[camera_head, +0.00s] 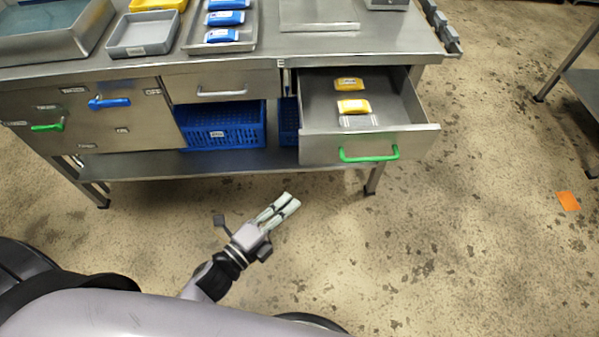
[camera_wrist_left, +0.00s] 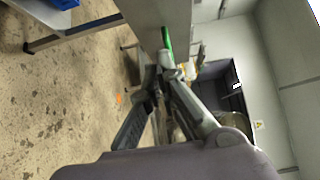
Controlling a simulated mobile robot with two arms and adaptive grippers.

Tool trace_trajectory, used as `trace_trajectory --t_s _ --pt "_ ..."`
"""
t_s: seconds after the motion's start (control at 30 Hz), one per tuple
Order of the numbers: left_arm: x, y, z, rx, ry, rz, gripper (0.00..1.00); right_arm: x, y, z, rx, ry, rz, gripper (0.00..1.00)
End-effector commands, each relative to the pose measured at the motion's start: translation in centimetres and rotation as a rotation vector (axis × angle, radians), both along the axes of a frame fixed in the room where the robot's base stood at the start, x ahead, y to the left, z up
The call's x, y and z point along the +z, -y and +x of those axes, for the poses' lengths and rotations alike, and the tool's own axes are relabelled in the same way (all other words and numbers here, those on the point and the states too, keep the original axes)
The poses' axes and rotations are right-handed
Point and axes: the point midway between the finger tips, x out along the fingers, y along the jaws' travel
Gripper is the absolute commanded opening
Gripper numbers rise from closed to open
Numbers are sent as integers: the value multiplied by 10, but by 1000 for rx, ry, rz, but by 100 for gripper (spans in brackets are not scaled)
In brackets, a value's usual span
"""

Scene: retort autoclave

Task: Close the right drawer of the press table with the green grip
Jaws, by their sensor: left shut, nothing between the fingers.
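The right drawer (camera_head: 420,142) of the steel press table (camera_head: 285,65) is pulled out, with yellow packets (camera_head: 353,106) inside it. Its green grip (camera_head: 369,155) is on the drawer front and also shows as a green strip in the left wrist view (camera_wrist_left: 167,37). My left gripper (camera_head: 290,202) is shut and empty. In the head view it is below and to the left of the green grip, apart from it, over the floor. In the left wrist view its fingers (camera_wrist_left: 160,78) point toward the drawer front. My right gripper is not in view.
A closed drawer with a grey handle (camera_head: 221,93) is left of the open one. Blue crates (camera_head: 222,126) stand on the lower shelf. A panel with a blue handle (camera_head: 109,102) and a green handle (camera_head: 47,127) is farther left.

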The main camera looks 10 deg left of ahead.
Motion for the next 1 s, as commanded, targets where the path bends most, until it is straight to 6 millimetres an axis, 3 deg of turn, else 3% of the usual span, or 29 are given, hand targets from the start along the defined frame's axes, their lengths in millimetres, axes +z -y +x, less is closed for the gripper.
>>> trace_trajectory --t_s 0.17,0.53,0.73,1.0 --pt "3 10 21 0 4 -3 0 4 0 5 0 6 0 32" --pt "3 46 90 -3 4 -2 0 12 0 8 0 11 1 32" --pt "3 36 116 -4 4 1 0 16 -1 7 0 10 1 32" --pt "2 33 126 -3 3 -1 0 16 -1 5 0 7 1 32"
